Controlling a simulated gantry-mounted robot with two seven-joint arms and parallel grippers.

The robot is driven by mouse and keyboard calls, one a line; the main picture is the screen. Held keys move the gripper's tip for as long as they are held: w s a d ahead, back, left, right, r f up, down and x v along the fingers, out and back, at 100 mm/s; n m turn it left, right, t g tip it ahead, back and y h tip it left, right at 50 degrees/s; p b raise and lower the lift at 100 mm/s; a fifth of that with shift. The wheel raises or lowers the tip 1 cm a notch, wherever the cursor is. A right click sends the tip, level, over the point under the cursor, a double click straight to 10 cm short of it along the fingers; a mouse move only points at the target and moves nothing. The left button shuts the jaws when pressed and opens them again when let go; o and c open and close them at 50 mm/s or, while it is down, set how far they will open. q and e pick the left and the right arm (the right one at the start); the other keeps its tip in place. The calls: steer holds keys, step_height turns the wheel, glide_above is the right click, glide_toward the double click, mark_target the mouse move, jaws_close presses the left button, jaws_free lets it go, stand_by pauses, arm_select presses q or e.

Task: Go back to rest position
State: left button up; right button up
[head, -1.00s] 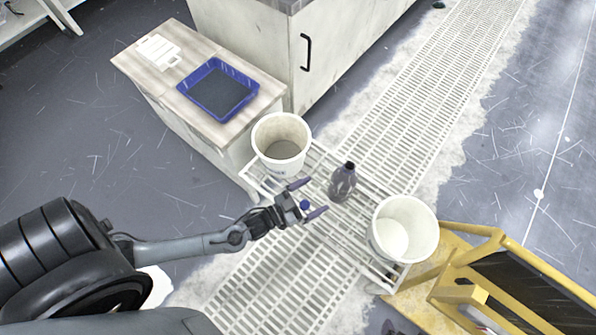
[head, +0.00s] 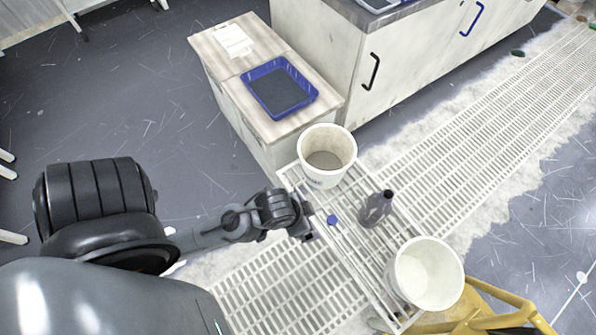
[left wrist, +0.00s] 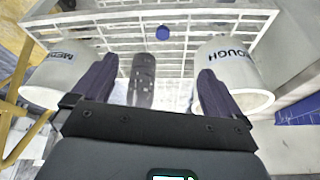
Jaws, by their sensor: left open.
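My left gripper (head: 308,230) is at the left edge of a white slatted rack (head: 345,255) in the head view. In the left wrist view its two dark fingers (left wrist: 157,68) are spread with nothing held. A small round blue cap-like piece (head: 332,220) is on the rack just beyond the gripper; it also shows in the left wrist view (left wrist: 163,32). My right gripper is not in view.
White buckets stand at both rack ends: one at the back (head: 328,172), one in front (head: 428,290), labelled in the left wrist view. A blue tray (head: 309,97) sits on a wooden-topped cabinet (head: 215,60). A yellow frame (head: 490,318) is at the bottom right.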

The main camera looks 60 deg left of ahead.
arm_select(q)
steer(key=shift+s+a+r+g, duration=0.15)
steer(key=shift+s+r+g, duration=0.1)
steer(key=shift+s, duration=0.25)
steer(key=shift+s+a+r+g, duration=0.15)
steer(key=shift+s+r, duration=0.1)
steer(key=shift+s, duration=0.2)
step_height(320, 180, up, 61)
steer(key=p, duration=6.1)
step_height(320, 180, down, 75)
steer(key=b, duration=7.4)
steer(key=shift+r+b, duration=0.15)
steer(key=shift+b, duration=0.2)
